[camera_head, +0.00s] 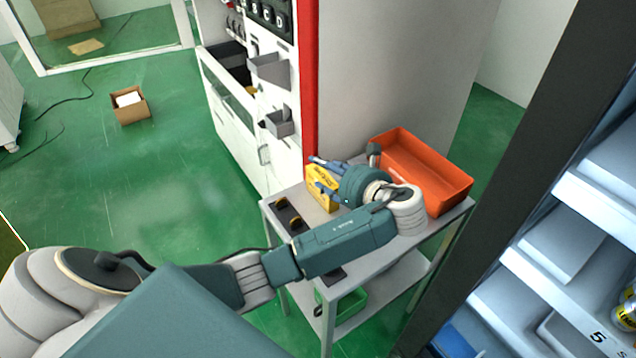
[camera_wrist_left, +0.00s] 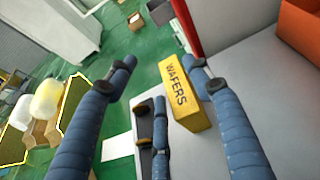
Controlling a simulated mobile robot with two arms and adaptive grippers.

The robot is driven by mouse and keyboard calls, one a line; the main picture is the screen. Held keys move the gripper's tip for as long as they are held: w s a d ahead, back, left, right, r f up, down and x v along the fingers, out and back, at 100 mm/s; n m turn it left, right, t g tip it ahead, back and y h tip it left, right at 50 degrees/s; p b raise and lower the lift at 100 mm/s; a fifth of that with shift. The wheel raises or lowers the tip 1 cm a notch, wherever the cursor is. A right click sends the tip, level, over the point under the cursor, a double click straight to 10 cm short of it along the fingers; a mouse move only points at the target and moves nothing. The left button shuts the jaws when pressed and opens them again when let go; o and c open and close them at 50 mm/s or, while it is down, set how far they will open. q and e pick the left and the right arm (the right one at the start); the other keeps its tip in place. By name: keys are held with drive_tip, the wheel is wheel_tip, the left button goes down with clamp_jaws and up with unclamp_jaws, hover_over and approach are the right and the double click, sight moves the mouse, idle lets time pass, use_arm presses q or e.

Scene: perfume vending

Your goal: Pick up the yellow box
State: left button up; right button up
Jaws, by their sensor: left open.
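The yellow box (camera_head: 322,190) stands upright on a small grey table (camera_head: 330,232), near its back left edge. In the left wrist view the yellow box (camera_wrist_left: 184,97) shows the word "WAFERS" on its face. My left gripper (camera_head: 322,178) is open at the box, its blue fingers partly covering it in the head view. In the left wrist view the left gripper's fingers (camera_wrist_left: 160,75) are spread wide, with the box between them, close to the right finger. Contact cannot be told. My right gripper is not in view.
An orange bin (camera_head: 436,168) stands on the table to the right of the box. A dark holder (camera_head: 289,217) lies to its left. A white vending machine (camera_head: 245,95) rises behind, and shelves (camera_head: 580,215) stand at the right. A green basket (camera_head: 350,302) sits below.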

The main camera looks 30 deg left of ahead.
sight(312, 179)
use_arm(q)
wheel_tip(312, 179, down, 6)
drive_tip(key=shift+r, duration=0.15)
drive_tip(key=shift+w+a+f, duration=0.2)
drive_tip(key=shift+a, duration=0.4)
drive_tip(key=x, duration=0.5)
drive_tip(key=shift+w+a+f, duration=0.1)
drive_tip(key=shift+a+f, duration=0.05)
drive_tip(key=shift+a, duration=0.2)
drive_tip(key=c, duration=1)
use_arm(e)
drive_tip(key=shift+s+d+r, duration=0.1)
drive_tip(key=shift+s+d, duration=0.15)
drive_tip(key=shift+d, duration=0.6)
